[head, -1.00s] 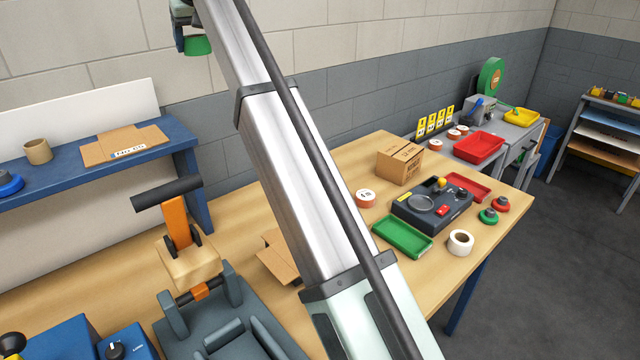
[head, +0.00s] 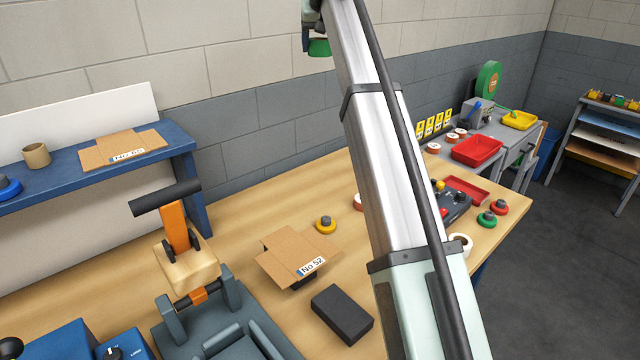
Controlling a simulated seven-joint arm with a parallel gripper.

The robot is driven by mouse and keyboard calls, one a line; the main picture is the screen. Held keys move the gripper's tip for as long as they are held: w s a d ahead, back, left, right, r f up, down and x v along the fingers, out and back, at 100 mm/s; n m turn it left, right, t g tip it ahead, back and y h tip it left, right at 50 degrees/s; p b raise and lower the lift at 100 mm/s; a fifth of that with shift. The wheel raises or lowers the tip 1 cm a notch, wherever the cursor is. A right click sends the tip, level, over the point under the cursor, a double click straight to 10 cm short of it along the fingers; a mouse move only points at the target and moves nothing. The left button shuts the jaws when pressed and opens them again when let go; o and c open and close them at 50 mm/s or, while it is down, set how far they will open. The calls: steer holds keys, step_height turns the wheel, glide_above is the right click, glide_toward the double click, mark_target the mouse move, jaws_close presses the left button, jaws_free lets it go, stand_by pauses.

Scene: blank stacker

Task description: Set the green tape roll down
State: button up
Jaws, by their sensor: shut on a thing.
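My gripper (head: 312,37) is at the top of the head view, at the end of my raised arm. It is shut on the green tape roll (head: 319,48), which hangs from it high in front of the wall, well above the table. Only a small part of the roll shows; the gripper and arm hide the rest. The wooden workbench (head: 240,219) lies below.
A blue shelf (head: 60,164) is at the left. Red trays and a green reel (head: 489,82) are at the right. Bare wood lies along the wall.

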step_height(320, 180, down, 45)
steer(key=shift+f, duration=0.1)
stand_by(0.5)
steer(key=shift+f, duration=0.1)
steer(key=o, duration=1)
steer(key=shift+o, duration=0.2)
steer(key=v, duration=1.2)
steer(key=shift+a, duration=0.1)
